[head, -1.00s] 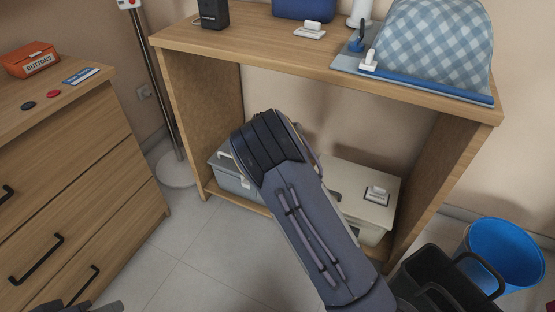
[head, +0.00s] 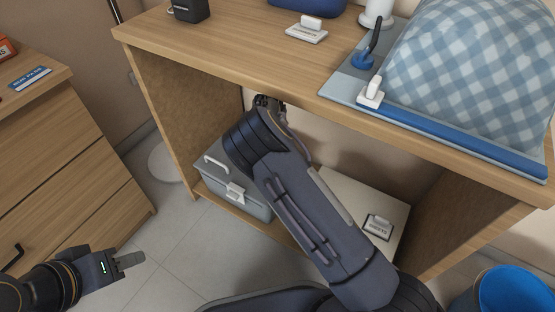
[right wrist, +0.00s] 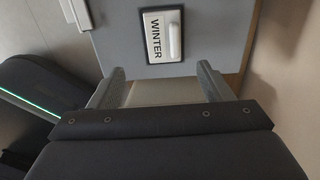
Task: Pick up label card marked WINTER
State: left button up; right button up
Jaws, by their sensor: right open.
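The label card marked WINTER (right wrist: 163,36) is a white card in a dark frame with a raised white grip. In the right wrist view it lies on a grey lid (right wrist: 216,33), just beyond my right gripper (right wrist: 162,73). That gripper is open and empty, its fingertips on either side below the card.
A grey box (head: 250,207) with a white handle and latch stands on the low shelf. Beside it is a beige lid with another label card (head: 378,227). The tabletop (head: 235,38) overhangs the arm. Drawers (head: 60,165) stand left; a blue bin (head: 515,292) is lower right.

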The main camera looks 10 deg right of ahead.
jog(key=shift+w+d+f, duration=0.15)
jog(key=shift+w+f, duration=0.05)
notch_tip(320, 180, down, 8)
jog(key=b, duration=0.3)
jog(key=shift+d+r+b, duration=0.1)
jog(key=shift+r+b, duration=0.15)
jog(key=shift+b, duration=0.1)
jog(key=c, duration=1)
jog(key=shift+r, duration=0.1)
jog(key=shift+c, duration=0.2)
